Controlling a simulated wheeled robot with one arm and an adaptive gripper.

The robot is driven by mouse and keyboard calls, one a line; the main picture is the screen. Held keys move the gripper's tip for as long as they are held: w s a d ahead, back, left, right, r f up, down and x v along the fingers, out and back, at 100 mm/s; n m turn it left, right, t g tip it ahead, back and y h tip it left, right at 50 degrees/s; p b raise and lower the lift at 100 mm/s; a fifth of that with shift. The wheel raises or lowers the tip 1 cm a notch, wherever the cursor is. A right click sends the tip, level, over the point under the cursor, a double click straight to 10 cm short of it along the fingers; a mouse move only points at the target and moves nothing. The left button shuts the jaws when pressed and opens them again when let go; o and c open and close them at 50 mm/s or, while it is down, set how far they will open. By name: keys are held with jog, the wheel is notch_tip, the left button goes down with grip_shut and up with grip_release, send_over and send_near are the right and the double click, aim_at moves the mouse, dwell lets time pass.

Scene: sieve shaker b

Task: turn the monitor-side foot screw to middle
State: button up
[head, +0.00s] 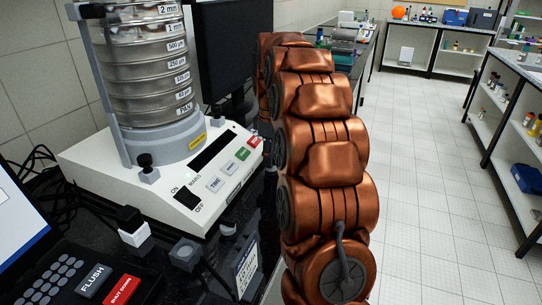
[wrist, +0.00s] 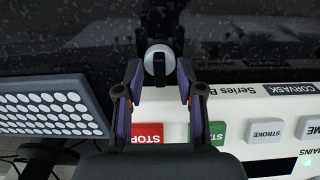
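The white sieve shaker (head: 110,180) stands on the dark bench with its stack of steel sieves. In the wrist view, a round pale foot screw (wrist: 160,58) sits at the edge of the shaker base by the red STOP key (wrist: 147,133). A dark mark runs down its face toward the shaker in that picture. My gripper (wrist: 158,75) is open, with one finger on each side of the screw. Gaps show between the fingers and the screw. In the head view my copper arm hides the gripper and this screw. The monitor (head: 235,50) stands behind the shaker.
A vented grey panel (wrist: 50,108) lies close to the left finger in the wrist view. A FLUSH and SHUT DOWN keypad (head: 75,275) and small blocks (head: 133,232) are in front of the shaker. The tiled floor (head: 430,180) at right is clear.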

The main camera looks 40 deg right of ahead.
jog(key=shift+r, duration=0.1)
jog(key=shift+r, duration=3.65)
